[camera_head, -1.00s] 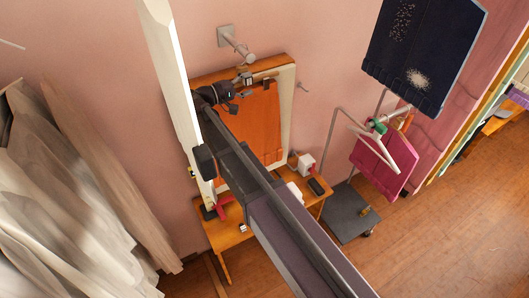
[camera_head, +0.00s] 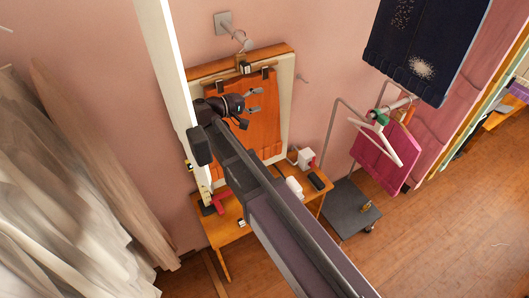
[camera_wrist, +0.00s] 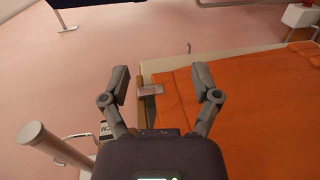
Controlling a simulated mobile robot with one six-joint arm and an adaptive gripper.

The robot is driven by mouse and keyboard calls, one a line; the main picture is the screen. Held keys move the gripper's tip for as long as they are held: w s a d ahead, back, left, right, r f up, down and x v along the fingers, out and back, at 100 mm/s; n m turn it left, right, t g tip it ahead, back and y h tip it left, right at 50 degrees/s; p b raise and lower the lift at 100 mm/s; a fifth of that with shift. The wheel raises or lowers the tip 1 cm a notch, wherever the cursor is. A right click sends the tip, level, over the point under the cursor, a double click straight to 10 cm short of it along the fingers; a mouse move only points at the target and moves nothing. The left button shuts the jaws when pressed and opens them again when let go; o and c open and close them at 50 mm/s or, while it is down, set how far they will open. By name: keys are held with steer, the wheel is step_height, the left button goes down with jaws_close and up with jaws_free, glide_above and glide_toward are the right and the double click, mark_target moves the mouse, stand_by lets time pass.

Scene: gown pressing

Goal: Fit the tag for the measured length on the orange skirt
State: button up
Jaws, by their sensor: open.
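The orange skirt (camera_head: 268,128) hangs by clips from a wooden hanger, in front of a cream board with a wooden top (camera_head: 287,90). It also fills the right of the wrist view (camera_wrist: 255,115). The hanger's hook hangs on a grey wall peg (camera_head: 224,22). A small white tag with dark marking (camera_head: 245,68) is at the hanger's neck; in the wrist view the tag (camera_wrist: 105,131) shows a letter like M, partly cut by my gripper. My gripper (camera_head: 251,106) is open and empty in front of the skirt's upper part, below the hanger; its spread fingers show in the wrist view (camera_wrist: 161,76).
A wooden table (camera_head: 230,235) below holds a red item (camera_head: 221,202), a small black-and-white piece (camera_head: 241,223), a white box (camera_head: 306,157) and a dark flat item (camera_head: 317,181). A rack with a pink garment (camera_head: 384,162) stands right. White drapes (camera_head: 60,200) hang left.

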step_height(320, 180, down, 22)
steer(key=d+g+y+b, duration=0.2)
steer(key=y+b, duration=0.3)
steer(key=b, duration=0.7)
steer(key=shift+s+d+g+b, duration=0.2)
steer(key=shift+g+b, duration=0.1)
steer(key=shift+g, duration=0.3)
steer(key=shift+r, duration=0.1)
steer(key=s+d+f+m+g+y+b, duration=0.2)
steer(key=s+d+f, duration=0.2)
steer(key=d, duration=0.3)
steer(key=s+d+f+m+g+y+b, duration=0.1)
steer(key=s+d+f+m+g+y, duration=0.1)
steer(key=d, duration=0.6)
steer(key=s+d+f+m+g+y+b, duration=0.1)
steer(key=s+d+f+m+y+b, duration=0.1)
steer(key=s+d+f+y, duration=0.2)
steer(key=shift+s+d+f+m+g+b, duration=0.35)
steer(key=shift+s+d+f, duration=0.95)
steer(key=shift+s+d, duration=0.9)
steer(key=shift+a, duration=0.2)
